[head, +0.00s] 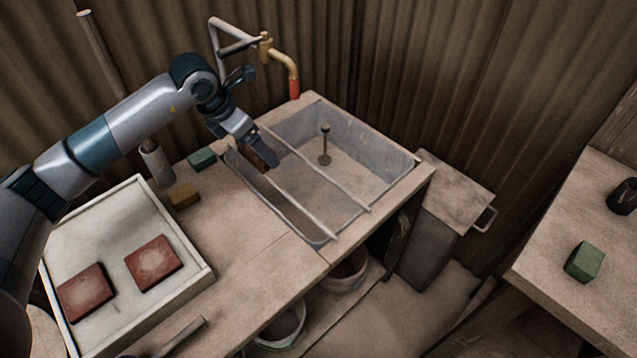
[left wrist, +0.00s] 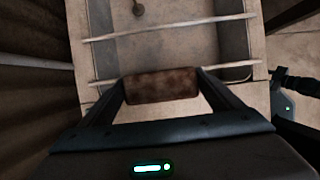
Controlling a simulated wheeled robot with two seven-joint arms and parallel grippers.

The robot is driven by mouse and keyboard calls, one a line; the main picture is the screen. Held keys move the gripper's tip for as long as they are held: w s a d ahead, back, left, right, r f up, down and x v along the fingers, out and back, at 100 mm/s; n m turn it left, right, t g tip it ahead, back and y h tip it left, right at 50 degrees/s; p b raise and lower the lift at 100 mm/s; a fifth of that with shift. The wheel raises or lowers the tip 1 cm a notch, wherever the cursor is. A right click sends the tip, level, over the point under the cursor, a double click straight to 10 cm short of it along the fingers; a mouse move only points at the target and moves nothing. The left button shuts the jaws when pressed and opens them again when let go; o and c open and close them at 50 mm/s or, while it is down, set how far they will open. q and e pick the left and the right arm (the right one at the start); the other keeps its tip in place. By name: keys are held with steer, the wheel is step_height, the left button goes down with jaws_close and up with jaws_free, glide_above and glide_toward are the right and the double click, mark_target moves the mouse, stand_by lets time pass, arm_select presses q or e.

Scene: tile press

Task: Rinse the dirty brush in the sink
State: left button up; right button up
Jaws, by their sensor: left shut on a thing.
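My left gripper (head: 262,158) is shut on the brush (head: 252,158), a dark reddish-brown block in this grip. The brush also shows between the fingers in the left wrist view (left wrist: 162,86), with brown stains and no bristles visible. The gripper holds it over the left side of the sink (head: 390,165), near the left of two thin rails across the basin. I cannot tell whether the brush touches the rail. The basin is grey, and a small upright knobbed post (head: 325,146) stands in it.
A tap with a red tip (head: 294,88) stands at the sink's back corner. A green block (head: 202,159) and a yellowish block (head: 184,195) lie left of the sink. A white tray (head: 195,250) holds two red tiles. A grey bin (head: 430,250) stands right of the sink.

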arm_select(q)
steer(key=shift+s, duration=0.1)
steer(key=shift+s+d+m+g+h, duration=0.2)
steer(key=shift+s+m, duration=0.2)
steer(key=shift+m, duration=0.15)
steer(key=shift+s+d+m+g+h, duration=0.1)
steer(key=shift+s+m+g, duration=0.1)
steer(key=shift+s+m, duration=0.25)
steer(key=s+r+m+g+y, duration=0.1)
steer(key=s+m+g, duration=0.2)
steer(key=s+m, duration=0.6)
steer(key=s+r+m+g+y, duration=0.2)
steer(key=s+m+g, duration=0.2)
steer(key=s+m, duration=0.5)
steer(key=shift+s+a+m+y, duration=0.15)
steer(key=shift+a+m+y, duration=0.25)
steer(key=shift+m, duration=3.4)
